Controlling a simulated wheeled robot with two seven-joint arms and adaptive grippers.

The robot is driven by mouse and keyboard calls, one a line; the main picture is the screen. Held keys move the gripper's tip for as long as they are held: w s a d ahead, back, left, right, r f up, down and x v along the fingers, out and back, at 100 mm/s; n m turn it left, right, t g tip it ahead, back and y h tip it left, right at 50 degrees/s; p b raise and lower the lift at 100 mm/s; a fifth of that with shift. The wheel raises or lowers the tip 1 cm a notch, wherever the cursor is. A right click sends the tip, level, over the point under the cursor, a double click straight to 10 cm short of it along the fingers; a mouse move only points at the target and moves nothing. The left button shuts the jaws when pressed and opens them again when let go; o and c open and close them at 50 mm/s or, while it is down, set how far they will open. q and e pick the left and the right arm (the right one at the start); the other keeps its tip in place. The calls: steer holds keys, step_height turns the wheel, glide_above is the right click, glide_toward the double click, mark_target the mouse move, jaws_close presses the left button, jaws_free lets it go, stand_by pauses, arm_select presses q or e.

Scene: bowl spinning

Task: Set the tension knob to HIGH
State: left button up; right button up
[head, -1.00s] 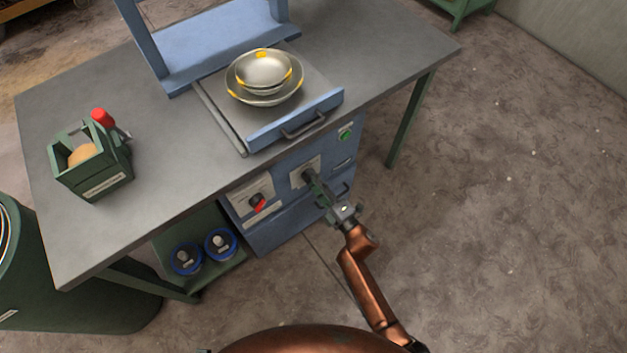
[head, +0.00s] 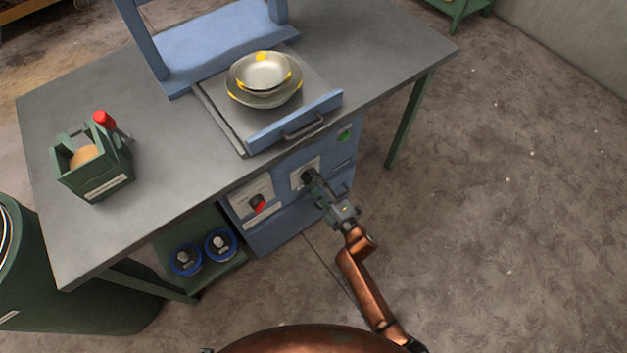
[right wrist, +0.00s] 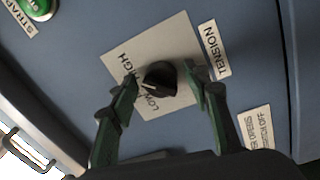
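The black tension knob (right wrist: 160,78) sits on a pale plate (right wrist: 178,42) on the blue cabinet front, beside a TENSION label (right wrist: 216,50). In the right wrist view, HIGH is printed at the plate's upper left and LOW below it. A pale mark on the knob points left, roughly between the two words. My right gripper (right wrist: 162,82) has its green fingers on either side of the knob, with gaps showing, so it looks open. In the head view, my right gripper (head: 313,184) reaches the knob plate and partly hides the knob. My left gripper is not in view.
A red-marked knob (head: 257,203) sits left on the same front, and a green button (head: 345,135) at upper right. A drawer handle (head: 304,126) juts out above. Nested metal bowls (head: 263,75) stand on top. Floor to the right is clear.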

steer(key=shift+s, duration=0.15)
steer(key=v, duration=1.1)
steer(key=shift+s+d+f, duration=0.1)
steer(key=shift+s+d, duration=0.15)
